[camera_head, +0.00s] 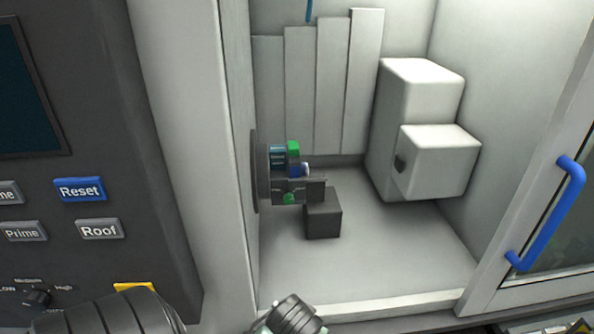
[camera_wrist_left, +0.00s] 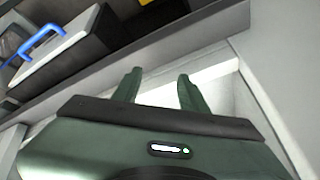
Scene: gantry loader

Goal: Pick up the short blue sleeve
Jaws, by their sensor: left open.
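A small blue piece (camera_head: 296,170) with a pale end sits among the jaws of the round dark chuck (camera_head: 262,172) on the left wall of the machine chamber. It may be the short blue sleeve; it is too small and partly covered to be sure. Green and teal blocks sit around it on the chuck face. My left gripper (camera_wrist_left: 158,82) shows in the left wrist view with two dark green fingers apart and nothing between them. No sleeve shows in that view. In the head view only parts of my arm show at the bottom edge. My right gripper is not in view.
A dark block (camera_head: 322,218) stands below the chuck. A white boxy unit (camera_head: 438,165) is at the chamber's right. The door with a blue handle (camera_head: 548,212) is at the right, and the control panel (camera_head: 95,190) at the left. The chamber floor (camera_head: 390,245) is clear in front.

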